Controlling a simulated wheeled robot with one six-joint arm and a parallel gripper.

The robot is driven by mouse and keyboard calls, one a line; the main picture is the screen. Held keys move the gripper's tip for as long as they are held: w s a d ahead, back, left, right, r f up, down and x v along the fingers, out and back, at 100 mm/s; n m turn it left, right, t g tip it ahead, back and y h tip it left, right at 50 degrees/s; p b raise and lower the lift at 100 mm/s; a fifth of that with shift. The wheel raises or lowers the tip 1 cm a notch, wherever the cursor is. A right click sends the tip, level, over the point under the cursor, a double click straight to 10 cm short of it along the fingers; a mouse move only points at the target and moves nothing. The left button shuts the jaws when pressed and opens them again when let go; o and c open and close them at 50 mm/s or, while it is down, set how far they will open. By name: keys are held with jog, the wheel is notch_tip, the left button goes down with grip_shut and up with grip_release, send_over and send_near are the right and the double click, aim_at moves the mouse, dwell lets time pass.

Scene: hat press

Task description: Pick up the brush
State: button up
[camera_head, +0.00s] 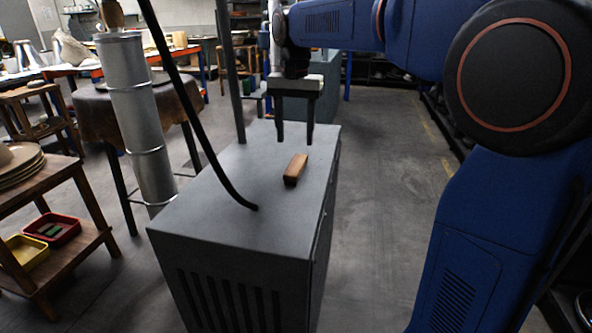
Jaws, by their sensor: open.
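The brush (295,169) is a small brown wooden block-like piece lying on top of the dark grey cabinet (230,215), near its right edge. My blue arm reaches in from the right.
A black cable (200,130) comes down onto the cabinet top left of the brush. A grey metal duct (138,115) stands left of the cabinet. A wooden shelf (40,220) with red and yellow trays is at far left. The floor right of the cabinet is clear.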

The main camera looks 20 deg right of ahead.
aim_at(296, 164)
jog(key=shift+w+d+f, duration=0.1)
jog(key=shift+f, duration=2)
jog(key=shift+w+d+f, duration=0.1)
jog(key=shift+f, duration=2)
jog(key=shift+c, duration=0.7)
jog(key=c, duration=1)
